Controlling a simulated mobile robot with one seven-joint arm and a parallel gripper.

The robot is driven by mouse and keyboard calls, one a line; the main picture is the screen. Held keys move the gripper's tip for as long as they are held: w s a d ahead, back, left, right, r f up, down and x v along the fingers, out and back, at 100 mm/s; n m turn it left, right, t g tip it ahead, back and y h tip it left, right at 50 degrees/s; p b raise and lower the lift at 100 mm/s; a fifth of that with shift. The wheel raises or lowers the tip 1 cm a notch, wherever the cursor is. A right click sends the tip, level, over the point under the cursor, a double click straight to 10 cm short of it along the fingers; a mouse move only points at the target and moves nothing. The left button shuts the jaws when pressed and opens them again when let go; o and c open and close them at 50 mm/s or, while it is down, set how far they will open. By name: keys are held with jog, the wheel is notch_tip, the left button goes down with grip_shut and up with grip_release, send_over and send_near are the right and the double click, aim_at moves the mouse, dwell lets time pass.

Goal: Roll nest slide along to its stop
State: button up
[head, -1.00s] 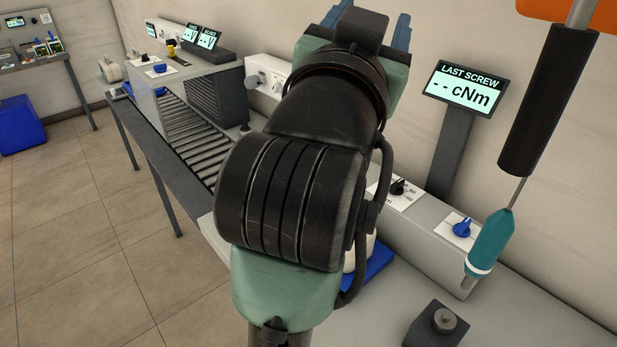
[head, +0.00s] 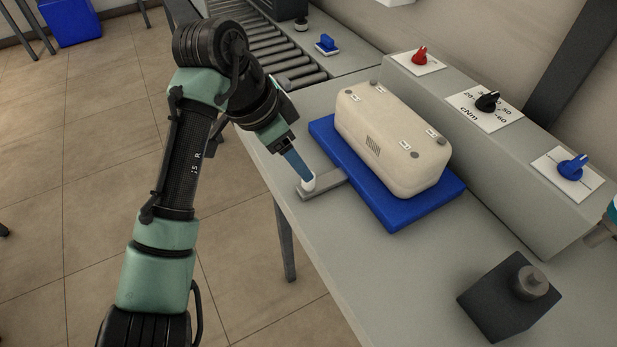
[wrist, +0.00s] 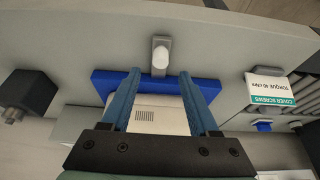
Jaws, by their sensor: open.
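The nest is a blue tray (head: 437,208) on the grey bench, with a cream monitor housing (head: 392,135) lying on it. A grey bar (head: 325,187) reaches from the tray toward the bench's front edge and carries a white knob (head: 308,184). My gripper (head: 301,170) points down at the knob, its blue fingertips close to it. In the wrist view the gripper (wrist: 161,76) is open and empty, and the white knob (wrist: 160,57) lies in line with the gap, just past the tips. I cannot tell whether a finger touches it.
A roller conveyor (head: 272,45) lies beyond the tray. A console with a red knob (head: 420,56), a black dial (head: 488,101) and a blue knob (head: 573,167) runs behind it. A dark block (head: 508,297) stands at the near right. A cover screws box (wrist: 270,88) shows in the wrist view.

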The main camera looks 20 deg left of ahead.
jog(key=x, duration=0.7)
jog(key=shift+w+b, duration=0.1)
jog(key=shift+b, duration=0.3)
jog(key=shift+r, duration=0.1)
grip_shut()
dwell(0.8)
